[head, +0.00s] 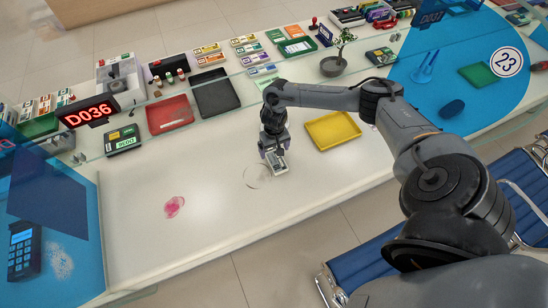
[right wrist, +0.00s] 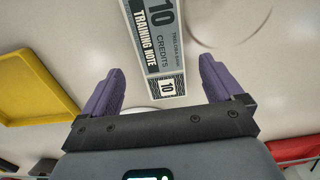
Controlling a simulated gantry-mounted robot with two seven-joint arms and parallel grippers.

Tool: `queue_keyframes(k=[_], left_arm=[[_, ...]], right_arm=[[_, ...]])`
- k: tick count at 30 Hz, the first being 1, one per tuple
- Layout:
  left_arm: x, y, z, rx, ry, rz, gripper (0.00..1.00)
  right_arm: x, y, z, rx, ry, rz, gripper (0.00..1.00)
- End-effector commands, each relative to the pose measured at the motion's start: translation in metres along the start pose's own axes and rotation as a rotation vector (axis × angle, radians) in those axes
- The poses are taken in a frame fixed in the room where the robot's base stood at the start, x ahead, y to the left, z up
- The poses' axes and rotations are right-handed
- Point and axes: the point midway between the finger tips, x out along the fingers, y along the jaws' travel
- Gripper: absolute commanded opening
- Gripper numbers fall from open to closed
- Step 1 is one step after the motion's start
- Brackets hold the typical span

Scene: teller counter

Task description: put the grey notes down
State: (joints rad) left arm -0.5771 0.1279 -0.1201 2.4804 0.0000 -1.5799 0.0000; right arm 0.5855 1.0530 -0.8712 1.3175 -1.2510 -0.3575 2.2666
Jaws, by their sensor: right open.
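The grey notes (head: 281,166), a small bundle printed "10 CREDITS TRAINING NOTE", are at the middle of the white counter, below my right gripper (head: 272,152). In the right wrist view the notes (right wrist: 160,45) run from the top edge down between the purple fingers of my right gripper (right wrist: 158,75). The fingers are apart, with a gap on each side of the notes. The far end of the notes is cut off. I cannot tell whether they lie flat on the counter. My left gripper is not in view.
A yellow tray (head: 333,130) is right of my right gripper. Red (head: 169,114) and black (head: 215,92) trays stand behind to the left. A glass panel edge crosses above.

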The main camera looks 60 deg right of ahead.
Motion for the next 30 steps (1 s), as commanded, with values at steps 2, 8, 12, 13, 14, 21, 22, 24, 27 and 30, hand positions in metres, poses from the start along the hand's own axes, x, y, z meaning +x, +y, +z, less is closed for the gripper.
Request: queue_keyframes(k=[2, 8, 12, 13, 14, 21, 22, 24, 27, 30], left_arm=[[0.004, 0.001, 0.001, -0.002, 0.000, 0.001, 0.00], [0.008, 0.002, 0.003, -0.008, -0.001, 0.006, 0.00], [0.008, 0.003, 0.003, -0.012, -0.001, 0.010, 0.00], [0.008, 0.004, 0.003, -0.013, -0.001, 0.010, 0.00], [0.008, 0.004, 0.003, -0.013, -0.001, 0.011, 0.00], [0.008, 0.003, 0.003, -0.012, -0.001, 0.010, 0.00], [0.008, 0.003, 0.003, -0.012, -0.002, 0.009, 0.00], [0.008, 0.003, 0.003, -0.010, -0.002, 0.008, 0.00], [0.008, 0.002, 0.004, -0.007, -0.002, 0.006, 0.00], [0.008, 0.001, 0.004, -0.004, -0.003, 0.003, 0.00]], right_arm=[[0.013, -0.001, 0.002, -0.001, -0.001, 0.000, 0.94], [0.034, -0.001, 0.002, 0.000, 0.000, 0.000, 0.94], [0.038, -0.001, 0.002, -0.001, 0.001, 0.000, 0.94], [0.038, -0.001, 0.002, -0.001, 0.001, 0.000, 0.94], [0.038, -0.001, 0.002, -0.002, 0.001, 0.000, 0.94], [0.037, -0.001, 0.002, -0.001, 0.001, 0.000, 0.77], [0.037, -0.001, 0.002, -0.001, 0.001, 0.000, 0.72], [0.037, -0.001, 0.002, -0.001, 0.001, 0.000, 0.61], [0.037, -0.001, 0.002, -0.001, 0.001, 0.000, 0.46], [0.037, -0.001, 0.002, -0.001, 0.001, 0.000, 0.32]])
